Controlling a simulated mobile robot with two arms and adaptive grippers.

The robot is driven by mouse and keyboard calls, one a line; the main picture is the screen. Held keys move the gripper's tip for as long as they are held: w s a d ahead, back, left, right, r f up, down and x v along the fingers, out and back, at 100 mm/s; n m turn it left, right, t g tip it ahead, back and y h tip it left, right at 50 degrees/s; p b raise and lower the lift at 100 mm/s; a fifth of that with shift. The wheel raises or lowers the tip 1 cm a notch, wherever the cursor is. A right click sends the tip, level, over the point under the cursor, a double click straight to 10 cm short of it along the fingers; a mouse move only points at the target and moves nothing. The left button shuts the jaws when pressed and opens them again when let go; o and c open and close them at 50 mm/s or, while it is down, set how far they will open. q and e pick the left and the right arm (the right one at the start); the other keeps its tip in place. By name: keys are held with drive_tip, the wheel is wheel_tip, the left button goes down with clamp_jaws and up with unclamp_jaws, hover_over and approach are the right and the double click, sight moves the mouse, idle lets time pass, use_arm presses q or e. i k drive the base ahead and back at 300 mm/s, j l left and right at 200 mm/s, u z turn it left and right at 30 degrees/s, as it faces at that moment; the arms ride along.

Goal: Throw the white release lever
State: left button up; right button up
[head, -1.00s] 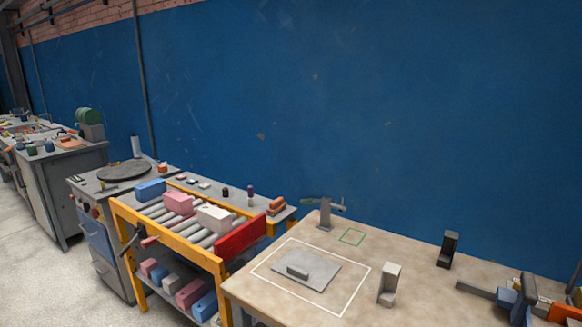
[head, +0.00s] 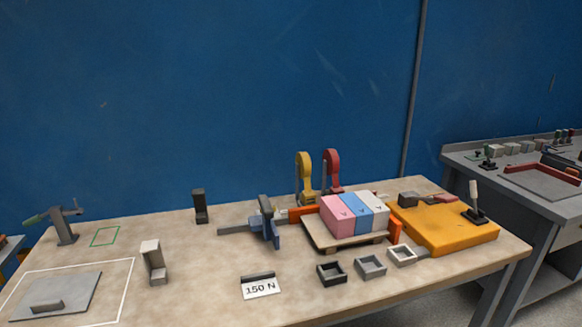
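A lever with a white handle (head: 474,190) stands on a black base at the right end of the yellow block (head: 450,238). Its handle is close to upright. A pink, a blue and a white block (head: 370,206) sit side by side on a wooden pallet (head: 318,238) left of the yellow block, between orange pieces. I cannot tell from a label whether this lever is the release lever. Neither of my grippers shows in the head view.
The worktable (head: 200,290) also holds a blue clamp-like device (head: 268,225), a yellow and a red upright handle (head: 331,170), several small open trays (head: 370,266) and a "150 N" card (head: 261,287). A grey bench (head: 530,190) stands at the right.

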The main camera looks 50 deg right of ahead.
sight(472, 184)
drive_tip(key=z, duration=2.75)
drive_tip(key=i+j+z, duration=0.3)
drive_tip(key=i+j, duration=0.4)
drive_tip(key=i, duration=0.1)
